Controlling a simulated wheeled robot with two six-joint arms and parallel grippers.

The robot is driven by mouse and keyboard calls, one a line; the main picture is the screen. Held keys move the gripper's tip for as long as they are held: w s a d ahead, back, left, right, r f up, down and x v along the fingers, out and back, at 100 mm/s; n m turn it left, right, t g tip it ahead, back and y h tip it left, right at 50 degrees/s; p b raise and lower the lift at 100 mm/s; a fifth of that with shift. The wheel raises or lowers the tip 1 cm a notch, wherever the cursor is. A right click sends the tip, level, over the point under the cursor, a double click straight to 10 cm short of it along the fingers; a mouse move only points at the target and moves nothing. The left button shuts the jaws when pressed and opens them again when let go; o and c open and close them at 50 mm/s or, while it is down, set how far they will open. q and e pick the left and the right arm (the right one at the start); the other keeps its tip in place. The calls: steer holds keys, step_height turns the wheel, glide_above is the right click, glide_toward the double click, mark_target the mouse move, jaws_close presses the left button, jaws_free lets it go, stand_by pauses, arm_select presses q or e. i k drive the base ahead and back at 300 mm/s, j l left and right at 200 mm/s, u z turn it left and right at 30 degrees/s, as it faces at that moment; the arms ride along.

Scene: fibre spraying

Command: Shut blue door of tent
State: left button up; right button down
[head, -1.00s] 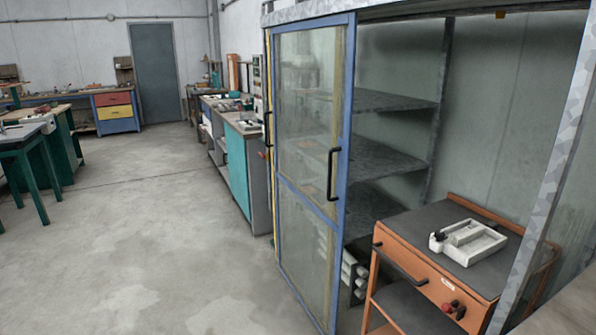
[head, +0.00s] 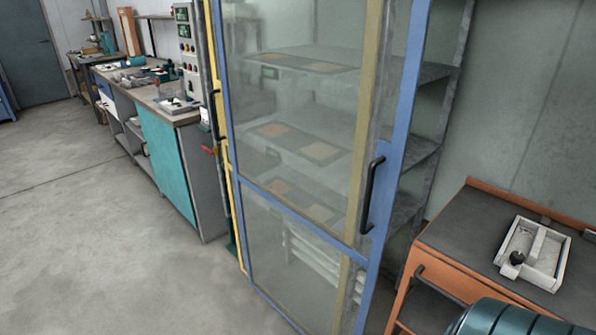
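The blue-framed glass door (head: 402,130) of the tent fills the middle of the head view. Its black handle (head: 371,195) is upright on the right-hand stile. Behind it a yellow-framed door (head: 216,95) shows at the left edge. Through the glass I see shelves with flat panels. To the right of the blue door the tent is open, with shelf ends and the orange cart showing. Neither of my grippers is in view. A dark teal rounded shape at the bottom right hides part of the cart.
An orange cart (head: 452,226) with a dark top stands at the right, carrying a white tray (head: 558,270). A workbench with a teal panel (head: 166,163) stands at the left. The concrete floor (head: 90,250) at the lower left is clear.

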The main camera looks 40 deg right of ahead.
mark_target(386, 178)
steer(key=i+j+z, duration=0.1)
steer(key=i+z, duration=0.25)
steer(key=i, duration=0.15)
steer(key=i+j+z, duration=0.2)
steer(key=i+z, duration=0.15)
steer(key=i, duration=0.15)
steer(key=i+j+z, duration=0.35)
steer(key=i, duration=0.1)
